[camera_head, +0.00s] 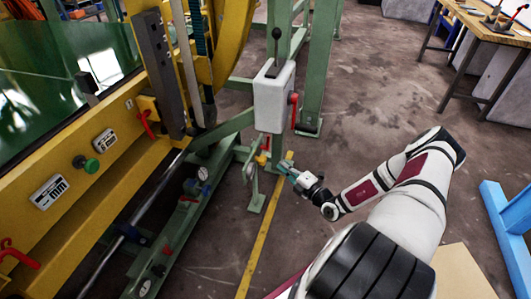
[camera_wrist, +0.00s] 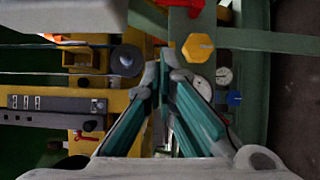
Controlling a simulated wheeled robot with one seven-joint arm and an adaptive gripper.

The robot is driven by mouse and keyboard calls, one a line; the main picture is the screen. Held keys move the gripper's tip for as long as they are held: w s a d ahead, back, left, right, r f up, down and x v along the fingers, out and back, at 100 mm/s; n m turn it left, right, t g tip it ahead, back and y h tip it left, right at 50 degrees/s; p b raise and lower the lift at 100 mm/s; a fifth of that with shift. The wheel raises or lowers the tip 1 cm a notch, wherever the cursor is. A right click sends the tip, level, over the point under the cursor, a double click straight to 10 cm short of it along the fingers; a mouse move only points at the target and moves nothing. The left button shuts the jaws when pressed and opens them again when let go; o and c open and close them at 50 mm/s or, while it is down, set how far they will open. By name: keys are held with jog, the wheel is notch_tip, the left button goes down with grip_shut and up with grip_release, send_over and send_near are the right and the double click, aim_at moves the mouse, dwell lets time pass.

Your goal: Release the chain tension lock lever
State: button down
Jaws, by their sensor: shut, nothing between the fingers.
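No label marks the chain tension lock lever, so I cannot tell which handle it is. A black-knobbed lever (camera_head: 277,45) stands on top of a white box (camera_head: 273,97). A red handle (camera_head: 294,109) hangs on the box's right side. A small yellow part (camera_head: 262,160) sits below the box, close to my gripper. My gripper (camera_head: 284,167) has teal fingers and is shut and empty, below the box. In the wrist view its fingertips (camera_wrist: 163,80) meet near a yellow hexagonal knob (camera_wrist: 198,47), which lies just to their right; I cannot tell whether they touch.
The yellow machine frame (camera_head: 95,150) with red handles (camera_head: 147,123) and a green button (camera_head: 91,165) fills the left. A green post (camera_head: 317,70) stands behind the box. A workbench (camera_head: 490,25) is at the back right. The floor right of the post is clear.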

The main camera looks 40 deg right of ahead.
jog(key=shift+f, duration=0.25)
jog(key=w+d+b, duration=0.2)
jog(key=w+b, duration=0.3)
jog(key=w, duration=0.8)
